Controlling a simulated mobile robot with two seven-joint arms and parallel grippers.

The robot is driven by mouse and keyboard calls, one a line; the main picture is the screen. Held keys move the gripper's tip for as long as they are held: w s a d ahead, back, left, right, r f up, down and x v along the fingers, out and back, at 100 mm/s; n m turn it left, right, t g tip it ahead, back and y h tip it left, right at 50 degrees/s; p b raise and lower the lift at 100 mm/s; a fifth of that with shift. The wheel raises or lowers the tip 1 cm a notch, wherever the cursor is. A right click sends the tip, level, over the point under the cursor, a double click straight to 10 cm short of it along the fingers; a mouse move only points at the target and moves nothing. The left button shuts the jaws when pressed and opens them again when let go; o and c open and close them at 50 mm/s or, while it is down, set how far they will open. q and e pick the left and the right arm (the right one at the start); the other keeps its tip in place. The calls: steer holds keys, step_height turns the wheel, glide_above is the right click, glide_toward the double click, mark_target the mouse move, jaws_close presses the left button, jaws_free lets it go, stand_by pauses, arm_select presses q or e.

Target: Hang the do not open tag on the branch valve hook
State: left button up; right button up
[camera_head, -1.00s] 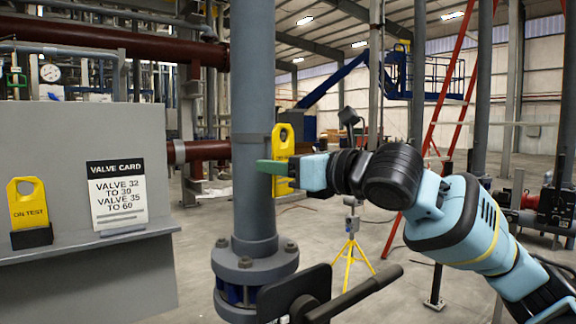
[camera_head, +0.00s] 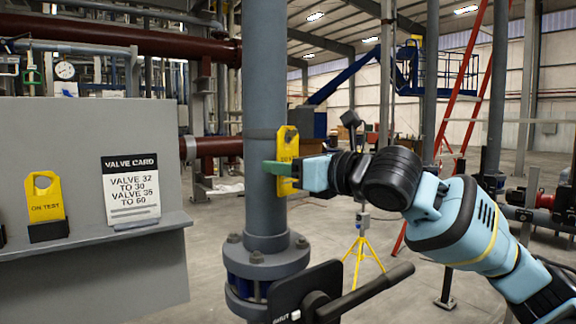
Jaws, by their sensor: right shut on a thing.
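A yellow tag (camera_head: 287,150) hangs upright at the right side of the grey vertical pipe (camera_head: 265,90), beside a band around it; its lettering is too small to read. My right gripper (camera_head: 290,169) reaches in from the right and is shut on this tag, with a green finger in front of the pipe. Whether the tag sits on a hook cannot be seen. A second yellow tag reading ON TEST (camera_head: 45,198) stands in a dark holder on the grey panel at left. My left gripper is not in view.
A white valve card (camera_head: 131,190) leans on the panel's ledge. A valve with a long dark lever (camera_head: 365,293) and a flange (camera_head: 266,262) stand below the pipe. A yellow tripod (camera_head: 362,250) and a red ladder (camera_head: 465,110) stand behind my right arm.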

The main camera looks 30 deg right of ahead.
steer(key=o, duration=1)
steer(key=shift+v, duration=3.9)
